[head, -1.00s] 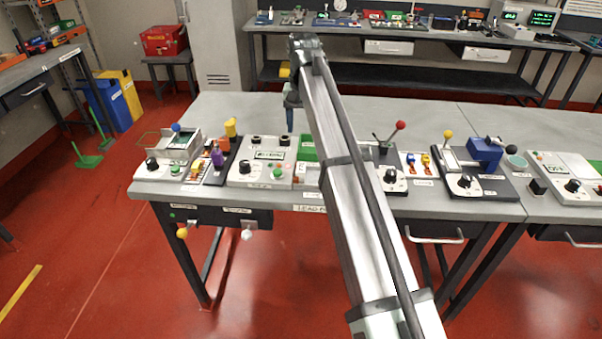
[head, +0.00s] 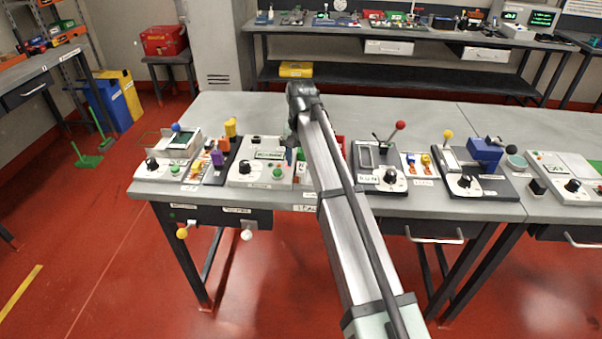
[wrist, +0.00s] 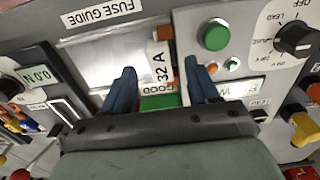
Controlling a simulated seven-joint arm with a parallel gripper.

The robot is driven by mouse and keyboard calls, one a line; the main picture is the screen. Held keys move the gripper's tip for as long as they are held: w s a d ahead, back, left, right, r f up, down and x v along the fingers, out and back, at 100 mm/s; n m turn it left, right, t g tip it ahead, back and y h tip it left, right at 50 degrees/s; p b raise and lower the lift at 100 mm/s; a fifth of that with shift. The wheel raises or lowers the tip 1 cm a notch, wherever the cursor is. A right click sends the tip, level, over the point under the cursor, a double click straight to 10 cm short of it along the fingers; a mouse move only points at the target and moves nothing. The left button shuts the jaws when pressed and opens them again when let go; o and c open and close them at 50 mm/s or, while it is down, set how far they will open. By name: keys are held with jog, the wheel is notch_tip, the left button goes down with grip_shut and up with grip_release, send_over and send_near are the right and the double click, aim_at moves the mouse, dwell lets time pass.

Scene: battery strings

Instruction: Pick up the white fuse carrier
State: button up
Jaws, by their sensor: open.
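The white fuse carrier (wrist: 161,62) shows in the wrist view as a narrow white piece marked "32 A", with a copper-coloured part at its upper end. It lies beyond and between the fingertips of my gripper (wrist: 163,73). The gripper is open, with one blue finger on each side, and nothing is visibly held. I cannot tell how far above the carrier the fingers are. In the head view my gripper (head: 291,150) is over the front table, beside the grey meter panel. My arm hides much of that spot, and I cannot make out the carrier clearly there.
In the wrist view a panel with a green button (wrist: 215,36) and black knob (wrist: 296,40) lies to the right. A "FUSE GUIDE" plate (wrist: 104,14) is at upper left. In the head view, a red lever (head: 400,126) and blue block (head: 486,150) stand to the right.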

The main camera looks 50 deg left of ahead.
notch_tip(320, 180, down, 2)
jog(key=shift+f, duration=0.15)
grip_shut()
dwell(0.5)
